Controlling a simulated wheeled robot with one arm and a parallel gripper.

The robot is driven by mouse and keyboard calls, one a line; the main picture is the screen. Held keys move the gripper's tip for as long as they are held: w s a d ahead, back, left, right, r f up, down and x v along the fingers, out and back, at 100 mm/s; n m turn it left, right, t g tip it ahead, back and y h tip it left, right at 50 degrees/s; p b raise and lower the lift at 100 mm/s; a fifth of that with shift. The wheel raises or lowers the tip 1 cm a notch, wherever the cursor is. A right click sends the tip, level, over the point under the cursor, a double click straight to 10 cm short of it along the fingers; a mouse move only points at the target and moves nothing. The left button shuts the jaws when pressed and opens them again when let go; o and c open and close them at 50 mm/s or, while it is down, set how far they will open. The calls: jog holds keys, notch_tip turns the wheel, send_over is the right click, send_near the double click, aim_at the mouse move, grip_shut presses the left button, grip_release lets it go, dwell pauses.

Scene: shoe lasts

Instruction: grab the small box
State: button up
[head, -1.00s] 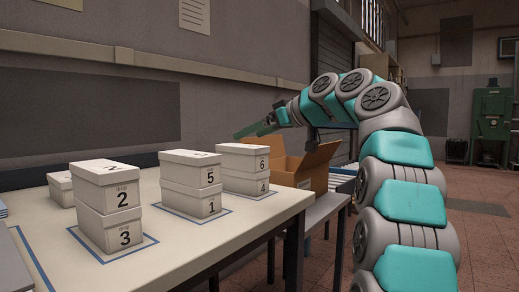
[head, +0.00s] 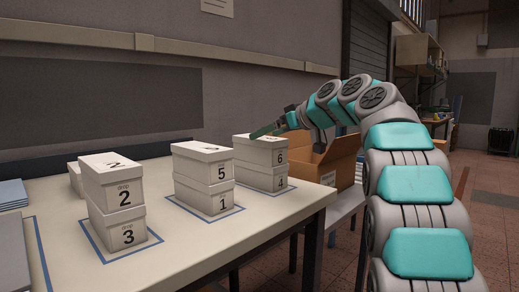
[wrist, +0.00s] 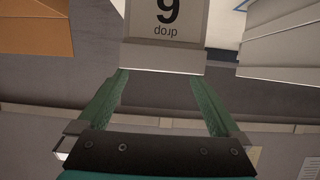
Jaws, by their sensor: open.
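White lidded boxes stand on the table in stacks of two. Box 6 (head: 262,147) sits on box 4 (head: 262,178) at the far end; its label also shows upside down in the wrist view (wrist: 168,22). Box 5 (head: 204,164) sits on box 1 (head: 207,196), and box 2 (head: 112,184) on box 3 (head: 119,228). A smaller-looking white box (head: 75,178) is mostly hidden behind box 2. My gripper (wrist: 160,76) is open and empty, its green fingers pointing toward box 6. In the head view it appears near the top of box 6.
An open cardboard box (head: 338,160) stands beyond the table's far end, near my forearm. Blue outlines mark the table (head: 200,250) around the stacks. A bluish stack of flat sheets (head: 12,194) lies at the left. The table's front strip is clear.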

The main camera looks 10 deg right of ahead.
jog(key=x, duration=0.4)
jog(key=shift+w+a+f+p, duration=0.1)
jog(key=shift+w+f+p, duration=0.15)
jog(key=shift+f+p, duration=0.2)
jog(key=c, duration=1.2)
jog(key=shift+c, duration=0.3)
jog(key=shift+r, duration=0.15)
